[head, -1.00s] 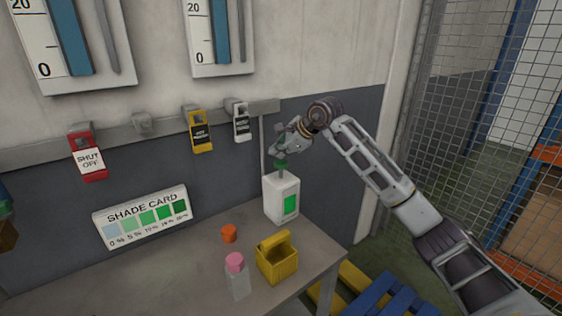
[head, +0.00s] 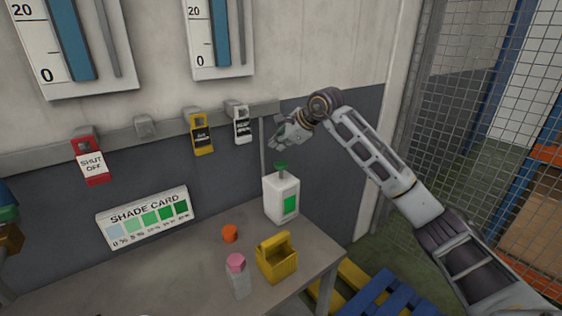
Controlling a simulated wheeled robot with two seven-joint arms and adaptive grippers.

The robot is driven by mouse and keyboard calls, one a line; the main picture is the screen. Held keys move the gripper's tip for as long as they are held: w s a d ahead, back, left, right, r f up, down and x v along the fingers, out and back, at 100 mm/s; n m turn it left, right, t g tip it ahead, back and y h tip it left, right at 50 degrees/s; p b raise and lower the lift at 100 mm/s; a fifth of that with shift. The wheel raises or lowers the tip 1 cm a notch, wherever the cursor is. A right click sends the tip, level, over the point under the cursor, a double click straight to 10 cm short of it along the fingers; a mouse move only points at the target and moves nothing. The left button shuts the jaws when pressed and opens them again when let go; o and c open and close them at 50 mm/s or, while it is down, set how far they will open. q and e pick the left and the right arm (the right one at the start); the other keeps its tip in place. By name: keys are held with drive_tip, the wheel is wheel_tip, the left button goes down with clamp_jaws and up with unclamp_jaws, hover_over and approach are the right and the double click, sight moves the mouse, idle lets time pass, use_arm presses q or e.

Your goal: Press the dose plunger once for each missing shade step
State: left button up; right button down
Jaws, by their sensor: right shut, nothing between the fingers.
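The dose dispenser (head: 271,203) is a white box with a green patch on its front, standing at the back right of the table. Its green plunger (head: 281,166) sticks up from the top. My right gripper (head: 272,146) is shut and empty, above the plunger and apart from it. The shade card (head: 150,214) leans at the back left, with a row of swatches from pale blue to dark green. A clear bottle with a pink cap (head: 237,281) stands near the front of the table. My left gripper is not clearly in view.
An orange cap (head: 230,233) and a yellow caddy (head: 276,262) are on the table (head: 190,272). Red, yellow and white tags (head: 90,160) hang from the wall rail. Blue and yellow pallets (head: 385,300) lie on the floor at right, before a mesh fence (head: 470,110).

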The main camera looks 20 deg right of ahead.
drive_tip(key=shift+r+p, duration=0.45)
drive_tip(key=shift+r, duration=0.45)
drive_tip(key=shift+f, duration=0.15)
idle(1.4)
